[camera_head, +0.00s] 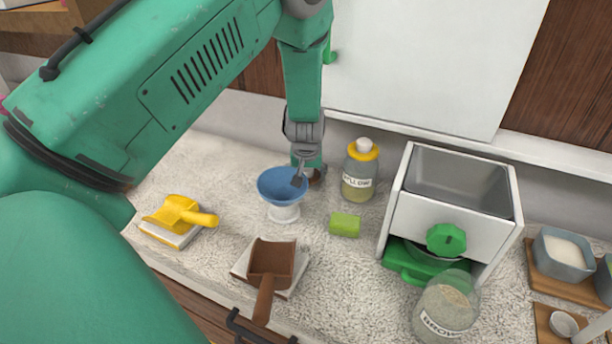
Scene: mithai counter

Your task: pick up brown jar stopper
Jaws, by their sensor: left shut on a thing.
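My left gripper (308,175) reaches down from the top centre, just behind and right of a blue funnel-like bowl (280,186) on a white base. It is shut on a small brown piece, which looks like the brown jar stopper (318,180). The fingers hide much of the stopper, and I cannot tell whether it touches the counter. A clear jar (445,309) with a label that seems to read "BROWN" stands at the lower right, with pale contents. My right gripper is not in view.
A yellow-collared jar (360,172) and a green block (344,224) stand right of the gripper. A white box with a green knob (446,240) is farther right. Yellow (180,215) and brown (272,262) scoops lie in front. Bowls on boards (562,254) are at far right.

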